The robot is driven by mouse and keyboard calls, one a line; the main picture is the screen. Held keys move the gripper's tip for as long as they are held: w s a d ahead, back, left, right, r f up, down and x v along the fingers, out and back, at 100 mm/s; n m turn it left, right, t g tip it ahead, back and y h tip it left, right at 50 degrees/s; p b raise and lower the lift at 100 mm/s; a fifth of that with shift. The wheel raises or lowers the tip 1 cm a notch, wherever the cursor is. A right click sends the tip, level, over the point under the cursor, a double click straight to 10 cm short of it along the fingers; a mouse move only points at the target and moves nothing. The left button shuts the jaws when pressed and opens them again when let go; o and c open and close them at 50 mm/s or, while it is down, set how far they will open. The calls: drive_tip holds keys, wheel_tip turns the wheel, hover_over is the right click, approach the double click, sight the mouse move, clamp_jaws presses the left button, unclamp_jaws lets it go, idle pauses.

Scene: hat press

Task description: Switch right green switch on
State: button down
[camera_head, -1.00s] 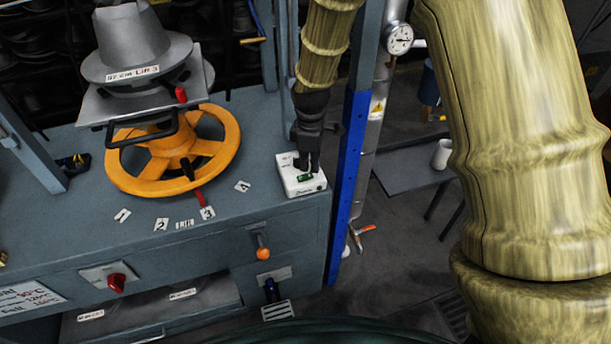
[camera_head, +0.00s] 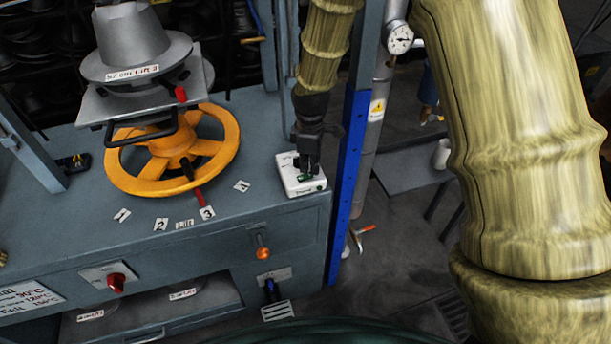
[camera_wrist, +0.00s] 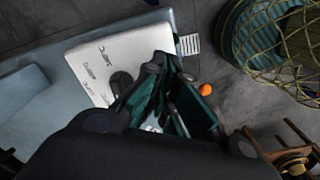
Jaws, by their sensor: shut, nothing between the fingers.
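A white switch box (camera_head: 292,184) stands on the right end of the grey-blue bench top. A small green switch (camera_head: 305,178) shows on its top, partly hidden by my fingers. My gripper (camera_head: 308,168) points down over the box with its fingertips close to the green switch; I cannot tell if they touch it. The fingers are shut with nothing held. In the wrist view the white box (camera_wrist: 98,62) lies beyond my gripper (camera_wrist: 168,70), with small dark labels on its face. Whether the switch is on or off cannot be told.
A yellow handwheel (camera_head: 128,178) stands left of the box, under the grey hat press (camera_head: 135,45). A blue upright post (camera_head: 347,190) stands close on the right. An orange knob (camera_head: 263,253) and red knob (camera_head: 116,282) sit on the bench front.

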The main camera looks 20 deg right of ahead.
sight(310, 175)
drive_tip(key=shift+f+b, duration=0.3)
drive_tip(key=shift+f, duration=0.5)
idle(0.7)
drive_tip(key=shift+r, duration=0.1)
drive_tip(key=shift+r+p, duration=2.85)
drive_tip(key=shift+r, duration=0.55)
